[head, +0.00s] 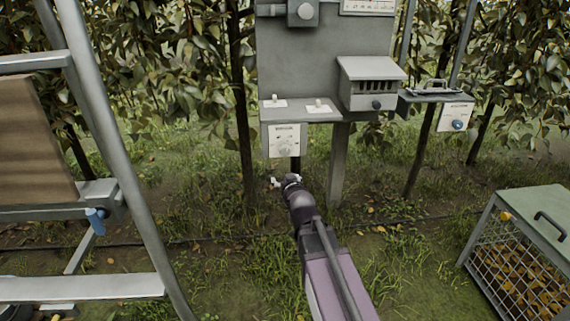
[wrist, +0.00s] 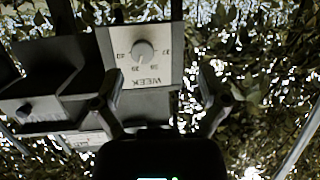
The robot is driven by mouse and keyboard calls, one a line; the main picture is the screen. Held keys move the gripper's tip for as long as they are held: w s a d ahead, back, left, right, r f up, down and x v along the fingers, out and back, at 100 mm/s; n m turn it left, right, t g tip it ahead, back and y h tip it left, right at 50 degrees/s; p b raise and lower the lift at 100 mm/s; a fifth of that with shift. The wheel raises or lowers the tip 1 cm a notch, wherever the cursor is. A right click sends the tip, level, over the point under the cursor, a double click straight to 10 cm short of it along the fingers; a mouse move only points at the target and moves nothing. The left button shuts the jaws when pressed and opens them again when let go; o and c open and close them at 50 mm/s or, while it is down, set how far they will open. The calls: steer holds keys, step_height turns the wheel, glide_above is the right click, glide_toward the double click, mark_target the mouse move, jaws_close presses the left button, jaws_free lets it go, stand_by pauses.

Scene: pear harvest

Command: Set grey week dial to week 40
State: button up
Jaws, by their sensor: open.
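The grey week dial (head: 285,144) is a round knob on a white panel under the left end of the shelf on the grey post. In the wrist view the dial (wrist: 142,52) appears upside down, with WEEK lettering and small numbers around it, seemingly in the high thirties to 40. I cannot tell which number it points to. My gripper (head: 285,182) is below and in front of the panel in the head view. In the wrist view its fingers (wrist: 160,80) are spread apart and empty, with the dial beyond them, left of centre, not touched.
A louvred grey box (head: 372,72) with a dark knob is right of the dial. Farther right is a white panel with a blue knob (head: 458,125). A ladder-like metal frame (head: 120,160) stands left; a mesh crate (head: 534,215) stands right. Foliage lies behind.

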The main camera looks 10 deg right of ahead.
mark_target(286, 153)
steer(key=shift+w+d+f+m+t+h+b, duration=0.3)
steer(key=shift+f+t+b, duration=0.3)
steer(key=shift+t+b, duration=1.2)
steer(key=shift+w+d+f+m+t+h+b, duration=0.15)
steer(key=shift+w+d+f+t+h+b, duration=0.3)
steer(key=shift+b, duration=2.4)
steer(key=shift+w+d+f+m+t+h+b, duration=0.25)
steer(key=shift+f+t+b, duration=0.5)
steer(key=shift+t+b, duration=1.15)
steer(key=shift+r+g+b, duration=0.15)
steer(key=shift+g+b, duration=0.15)
steer(key=shift+g, duration=0.15)
steer(key=shift+p+x, duration=2.55)
steer(key=shift+x, duration=4.1)
steer(key=c, duration=1.1)
